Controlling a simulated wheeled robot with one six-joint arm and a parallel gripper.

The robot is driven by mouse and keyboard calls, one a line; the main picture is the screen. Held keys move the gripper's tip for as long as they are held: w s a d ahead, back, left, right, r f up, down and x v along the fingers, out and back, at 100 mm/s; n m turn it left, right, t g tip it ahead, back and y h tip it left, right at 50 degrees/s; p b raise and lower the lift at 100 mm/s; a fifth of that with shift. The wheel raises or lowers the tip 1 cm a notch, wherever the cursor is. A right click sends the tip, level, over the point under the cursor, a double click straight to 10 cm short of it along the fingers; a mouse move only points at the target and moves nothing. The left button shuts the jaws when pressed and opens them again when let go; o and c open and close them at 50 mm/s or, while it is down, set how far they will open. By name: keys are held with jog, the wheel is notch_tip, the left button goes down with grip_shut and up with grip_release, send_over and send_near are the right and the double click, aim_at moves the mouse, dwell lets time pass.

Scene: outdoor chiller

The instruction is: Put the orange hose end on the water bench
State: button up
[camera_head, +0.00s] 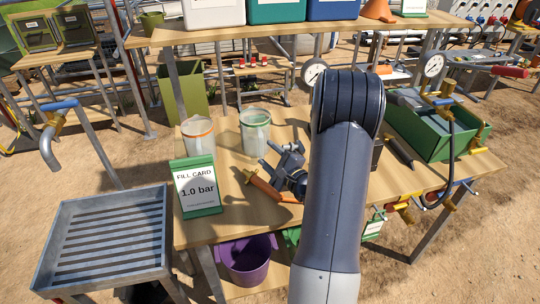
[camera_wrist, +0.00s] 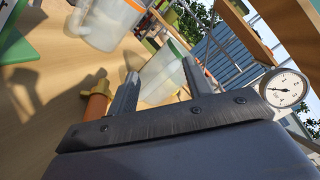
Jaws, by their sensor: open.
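The orange hose end (camera_head: 264,187), an orange piece with a brass-coloured fitting, lies on the wooden water bench (camera_head: 232,222), right of the fill card (camera_head: 196,186). My gripper (camera_head: 283,160) is low over the bench, just behind and right of the orange piece, and hides part of it. In the wrist view the jaws (camera_wrist: 160,78) are open with no object held between them. The orange piece (camera_wrist: 95,107) shows left of the left finger, outside the jaws. Whether the finger touches it I cannot tell.
Two clear measuring jugs (camera_head: 198,137) (camera_head: 255,131) stand behind the card. A green box (camera_head: 435,133) with a gauge (camera_head: 433,66) is at the right. A slatted metal tray (camera_head: 110,240) is at the left. A purple bucket (camera_head: 247,262) sits below. A shelf (camera_head: 290,27) overhangs the back.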

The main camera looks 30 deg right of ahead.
jog(key=s+d+b, duration=0.1)
jog(key=s+b, duration=0.2)
jog(key=s, duration=0.9)
jog(key=shift+d, duration=0.2)
